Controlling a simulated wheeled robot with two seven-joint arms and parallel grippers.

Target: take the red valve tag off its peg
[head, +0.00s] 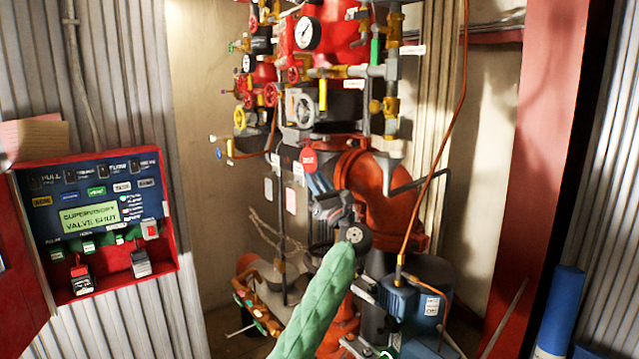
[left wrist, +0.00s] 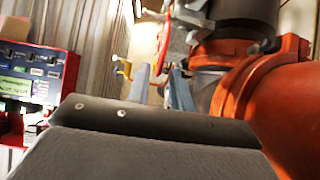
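A round red tag (head: 308,161) with pale lettering shows in the head view, in front of the riser pipework. Its peg is not clear to me. My left arm, in a green sleeve, reaches up from the bottom, and my left gripper (head: 318,183) is just below the tag, its fingertips pointing up towards it. I cannot tell whether they touch it. In the left wrist view the two fingers (left wrist: 160,88) stand apart with a gap between them. My right gripper is not in view.
A large orange-red pipe elbow (head: 385,195) is close right of my left gripper. Gauges and a yellow handwheel (head: 301,108) are above. A red alarm panel (head: 100,222) is on the left wall. A blue box (head: 415,302) is at lower right.

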